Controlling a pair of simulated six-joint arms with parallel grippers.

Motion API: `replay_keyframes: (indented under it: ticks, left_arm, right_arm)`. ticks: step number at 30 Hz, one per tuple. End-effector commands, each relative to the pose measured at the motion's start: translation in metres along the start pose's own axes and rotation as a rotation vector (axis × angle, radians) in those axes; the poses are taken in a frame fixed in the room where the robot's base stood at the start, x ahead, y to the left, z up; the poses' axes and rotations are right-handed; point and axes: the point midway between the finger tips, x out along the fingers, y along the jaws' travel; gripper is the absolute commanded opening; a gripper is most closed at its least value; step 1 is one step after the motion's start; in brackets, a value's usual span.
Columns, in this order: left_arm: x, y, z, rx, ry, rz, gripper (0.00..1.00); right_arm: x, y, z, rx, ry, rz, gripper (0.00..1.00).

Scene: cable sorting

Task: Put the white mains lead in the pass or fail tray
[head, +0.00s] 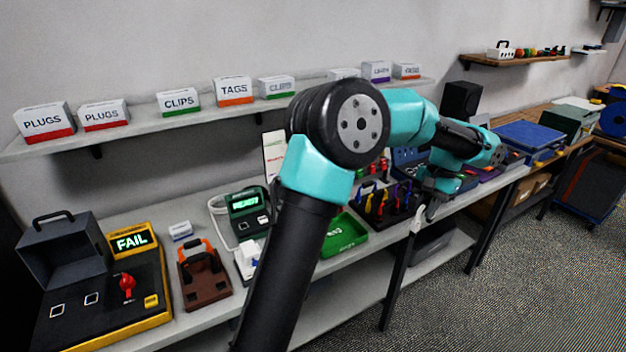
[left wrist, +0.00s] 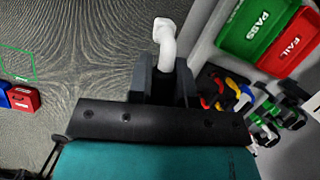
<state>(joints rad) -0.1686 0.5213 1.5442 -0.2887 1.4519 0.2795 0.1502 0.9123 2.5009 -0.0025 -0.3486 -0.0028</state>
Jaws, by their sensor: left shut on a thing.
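My left gripper (head: 430,198) is shut on the white mains lead (head: 418,220), out past the front edge of the bench. In the left wrist view the white lead (left wrist: 165,42) stands up from between the dark fingers (left wrist: 165,82), its end bent over. The green PASS tray (left wrist: 257,28) and the red FAIL tray (left wrist: 292,46) lie side by side at the upper right of that view, apart from the gripper. In the head view a green tray (head: 345,235) shows beside my arm; the red tray cannot be made out there. My right gripper is not in view.
A tester with a lit FAIL display (head: 132,241) stands at the left, and one reading READY (head: 245,202) near the middle. A rack of coloured leads (head: 390,203) stands right of the green tray. The floor (head: 520,290) in front is clear.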

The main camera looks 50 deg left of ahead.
Motion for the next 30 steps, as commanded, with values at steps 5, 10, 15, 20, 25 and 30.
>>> replay_keyframes:
  ticks: [5, 10, 15, 20, 25, 30]
  left_arm:
    - [0.014, -0.080, -0.022, 0.028, -0.002, -0.009, 0.00]
    - [0.030, -0.156, -0.033, 0.066, -0.002, -0.020, 0.00]
    - [0.050, -0.232, -0.032, 0.103, -0.001, -0.032, 0.00]
    - [0.070, -0.303, -0.022, 0.138, -0.002, -0.043, 0.00]
    - [0.089, -0.363, -0.007, 0.170, -0.001, -0.053, 0.00]
    - [0.098, -0.391, 0.003, 0.190, 0.000, -0.059, 0.00]
  right_arm:
    - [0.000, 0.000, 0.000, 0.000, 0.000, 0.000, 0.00]
    - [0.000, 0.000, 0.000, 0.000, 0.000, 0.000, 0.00]
    - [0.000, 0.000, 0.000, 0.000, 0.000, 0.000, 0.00]
    - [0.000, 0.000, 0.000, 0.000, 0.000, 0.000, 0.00]
    - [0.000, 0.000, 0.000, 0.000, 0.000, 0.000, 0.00]
    - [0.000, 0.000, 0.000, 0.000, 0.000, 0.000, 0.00]
